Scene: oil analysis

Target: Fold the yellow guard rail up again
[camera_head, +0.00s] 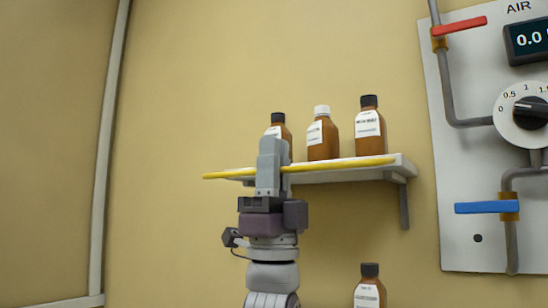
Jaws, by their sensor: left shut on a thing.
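The yellow guard rail (338,164) is a thin bar that runs along the front edge of the white shelf (404,162), at about the level of the shelf board. Its left end sticks out past the shelf. My left gripper (272,165) reaches up from below and is shut on the rail, left of its middle. The gripper covers that stretch of the rail and part of the leftmost bottle. My right gripper is not in view.
Three brown bottles (322,137) stand on the shelf, two with black caps and one with a white cap. Another brown bottle (369,290) is below. At right is a panel (452,235) with pipes, a red handle (460,26), a blue handle (486,207) and a dial.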

